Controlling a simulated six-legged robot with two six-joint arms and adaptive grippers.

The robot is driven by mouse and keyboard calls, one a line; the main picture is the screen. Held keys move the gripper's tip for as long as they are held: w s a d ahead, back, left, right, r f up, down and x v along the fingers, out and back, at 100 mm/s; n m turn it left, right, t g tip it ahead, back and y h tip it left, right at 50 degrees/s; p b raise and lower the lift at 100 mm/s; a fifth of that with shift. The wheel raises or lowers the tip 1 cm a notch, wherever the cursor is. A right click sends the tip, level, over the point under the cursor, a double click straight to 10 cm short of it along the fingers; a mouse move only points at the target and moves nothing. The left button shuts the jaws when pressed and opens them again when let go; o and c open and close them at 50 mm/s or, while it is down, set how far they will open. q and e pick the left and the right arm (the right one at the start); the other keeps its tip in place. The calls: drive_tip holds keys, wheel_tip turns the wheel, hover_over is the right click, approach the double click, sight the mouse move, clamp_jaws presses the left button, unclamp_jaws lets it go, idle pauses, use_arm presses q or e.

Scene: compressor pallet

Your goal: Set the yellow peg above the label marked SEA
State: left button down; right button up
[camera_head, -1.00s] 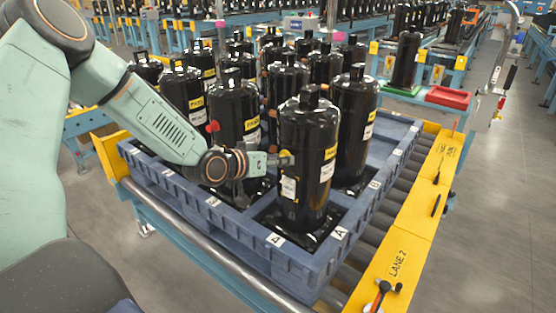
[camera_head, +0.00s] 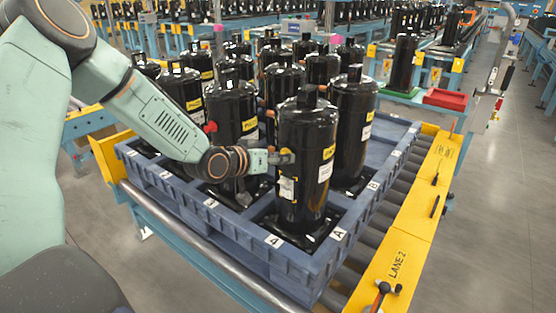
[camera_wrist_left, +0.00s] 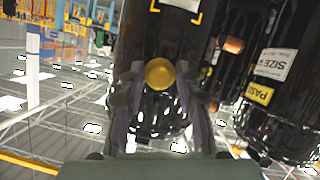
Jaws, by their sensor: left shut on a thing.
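My left gripper (camera_head: 274,158) is shut on the yellow peg (camera_head: 287,156) at the upper left side of the front black compressor (camera_head: 308,140). In the left wrist view the peg's round yellow end (camera_wrist_left: 160,73) sits between the two fingers (camera_wrist_left: 160,100), against the dark cylinder. A white label framed by yellow corner marks (camera_head: 287,188) is on the compressor just below the peg. The label's edge also shows at the top of the wrist view (camera_wrist_left: 181,5). Its print is too small to read. Whether the peg touches the compressor is unclear. My right gripper is not seen.
Several more black compressors (camera_head: 235,105) stand close behind and left in the blue pallet (camera_head: 262,252). A red knob (camera_head: 211,127) is near my forearm. A yellow rail marked LANE 2 (camera_head: 398,262) holds loose tools at the right. The aisle at far right is clear.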

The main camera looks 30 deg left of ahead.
sight(289, 121)
use_arm(q)
drive_tip(key=shift+w, duration=0.15)
drive_tip(key=c, duration=0.8)
unclamp_jaws()
drive_tip(key=shift+c, duration=0.2)
wheel_tip(289, 121, up, 10)
